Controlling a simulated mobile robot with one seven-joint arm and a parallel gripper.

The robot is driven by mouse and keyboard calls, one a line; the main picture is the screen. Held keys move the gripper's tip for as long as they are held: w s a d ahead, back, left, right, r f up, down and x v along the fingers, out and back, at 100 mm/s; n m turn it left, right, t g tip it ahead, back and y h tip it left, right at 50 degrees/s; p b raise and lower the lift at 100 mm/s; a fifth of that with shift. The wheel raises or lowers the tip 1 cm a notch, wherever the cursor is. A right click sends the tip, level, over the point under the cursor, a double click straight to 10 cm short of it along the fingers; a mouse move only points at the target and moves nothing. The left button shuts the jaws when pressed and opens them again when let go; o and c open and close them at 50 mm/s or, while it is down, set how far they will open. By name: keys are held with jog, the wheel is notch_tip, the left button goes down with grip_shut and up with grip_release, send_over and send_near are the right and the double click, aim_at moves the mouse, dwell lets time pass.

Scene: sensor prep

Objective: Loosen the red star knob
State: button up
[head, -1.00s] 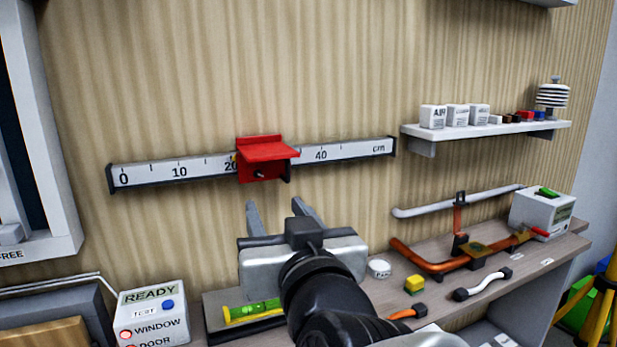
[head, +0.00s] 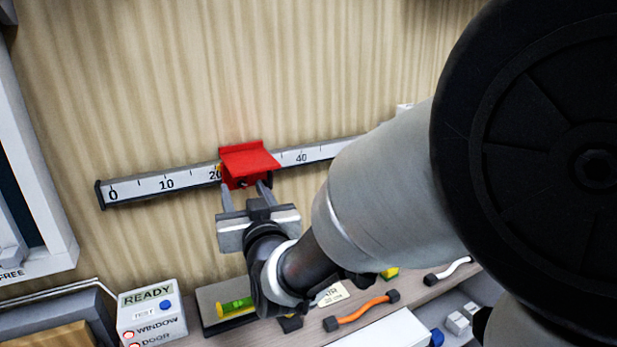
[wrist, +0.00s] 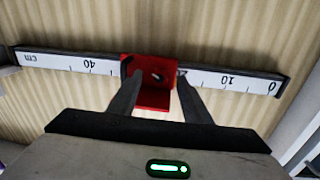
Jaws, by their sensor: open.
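A red slider block (head: 248,160) with a jutting ledge sits on the white ruler rail (head: 140,188), just past the 20 mark. In the wrist view, where the numbers are upside down, the red block (wrist: 153,101) shows a small dark-and-light stud (wrist: 157,76) at its middle. I cannot make out a star-shaped knob; the stud may be part of it. My gripper (head: 244,187) is open and empty, just below and in front of the block. In the wrist view its fingers (wrist: 157,82) straddle the stud; I cannot tell whether they touch the block.
A white READY box (head: 151,312) stands on the bench at lower left. A green level (head: 235,308) and an orange cable (head: 362,309) lie below my arm. My own arm hides the right side of the head view. The wall above the rail is clear.

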jog(key=shift+x, duration=0.95)
jog(key=shift+c, duration=0.4)
jog(key=c, duration=0.9)
jog(key=shift+c, duration=0.2)
